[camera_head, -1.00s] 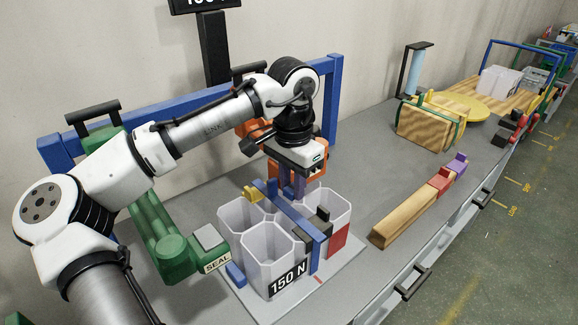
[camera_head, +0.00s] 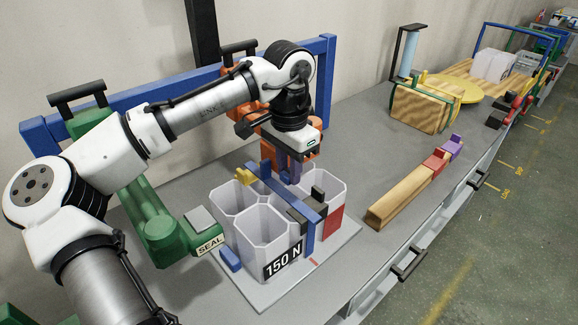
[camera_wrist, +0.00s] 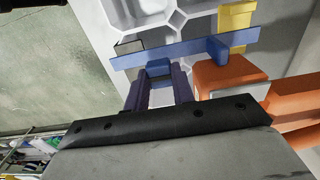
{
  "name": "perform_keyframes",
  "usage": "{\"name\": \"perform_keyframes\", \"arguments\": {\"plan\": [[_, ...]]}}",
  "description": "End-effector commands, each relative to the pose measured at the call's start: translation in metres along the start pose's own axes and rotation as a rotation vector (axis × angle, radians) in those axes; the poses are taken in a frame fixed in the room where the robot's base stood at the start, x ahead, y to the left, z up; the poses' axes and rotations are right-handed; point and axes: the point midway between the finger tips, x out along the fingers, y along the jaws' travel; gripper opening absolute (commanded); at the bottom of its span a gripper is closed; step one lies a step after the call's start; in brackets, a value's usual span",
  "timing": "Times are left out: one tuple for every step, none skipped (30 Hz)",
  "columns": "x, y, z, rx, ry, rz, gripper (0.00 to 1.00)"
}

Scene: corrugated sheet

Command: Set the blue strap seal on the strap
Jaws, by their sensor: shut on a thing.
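My gripper (camera_wrist: 158,82) is shut on a small blue block (camera_wrist: 158,69), which I take to be the strap seal. In the wrist view the block sits between the dark purple fingers, right beside the blue strap (camera_wrist: 135,60); whether it touches cannot be told. In the head view the strap (camera_head: 309,236) runs over the pale cell-shaped containers (camera_head: 262,225) and down their front. My gripper (camera_head: 291,176) points down over the far side of the strap there, and the block is hard to make out.
A green arm-like tool marked SEAL (camera_head: 160,228) stands left of the containers. A blue piece (camera_head: 230,259) lies at their base. Orange parts (camera_wrist: 233,78) are close beside my fingers. A wooden bar (camera_head: 398,198) with red and purple blocks lies right, with clear bench around it.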

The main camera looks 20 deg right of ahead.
Motion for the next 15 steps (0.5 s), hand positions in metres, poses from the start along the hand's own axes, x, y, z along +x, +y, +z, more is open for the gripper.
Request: {"name": "perform_keyframes", "arguments": {"plan": [[0.009,0.0,0.0,-0.001,-0.001,-0.002,0.03],[0.012,0.0,0.0,-0.001,-0.001,-0.002,0.03],[0.015,0.0,0.0,-0.001,-0.001,-0.003,0.03],[0.018,0.0,0.0,-0.001,0.0,-0.003,0.03],[0.02,0.0,0.0,-0.001,0.0,-0.002,0.03],[0.024,0.0,0.0,-0.001,0.0,-0.002,0.03],[0.026,0.0,0.0,-0.001,0.0,-0.001,0.03],[0.029,0.0,0.0,-0.001,0.0,-0.001,0.03],[0.031,0.0,0.0,-0.001,0.0,0.0,0.03],[0.032,0.0,0.0,0.0,0.0,0.002,0.03],[0.035,0.0,0.0,0.0,0.001,0.002,0.03],[0.037,0.0,0.0,0.0,0.001,0.001,0.03],[0.039,0.0,0.0,0.001,0.001,0.001,0.03],[0.041,0.0,0.0,0.001,0.001,0.001,0.03],[0.043,0.0,0.0,0.001,0.001,0.002,0.03]]}}
